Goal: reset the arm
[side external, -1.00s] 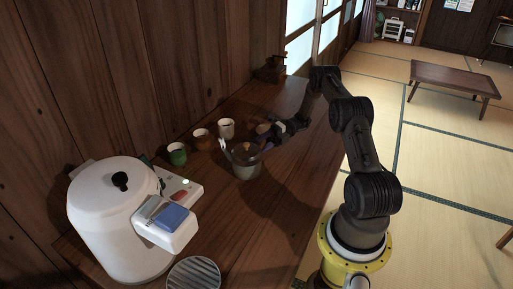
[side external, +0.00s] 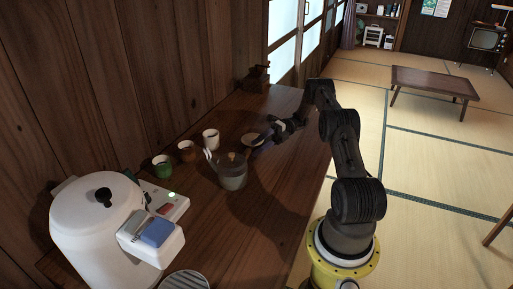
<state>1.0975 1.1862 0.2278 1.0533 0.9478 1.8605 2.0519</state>
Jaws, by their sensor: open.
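My arm rises from its yellow base (side external: 345,268) at the right edge of the wooden counter and reaches left over it. My gripper (side external: 264,146) is open and empty, a little above the counter, right of and behind the grey teapot (side external: 233,176). I cannot tell how far above the dish the fingers are.
A large white rice cooker or urn (side external: 95,225) fills the near left. A round slatted tray (side external: 185,281) lies at the front. The counter's right part is clear.

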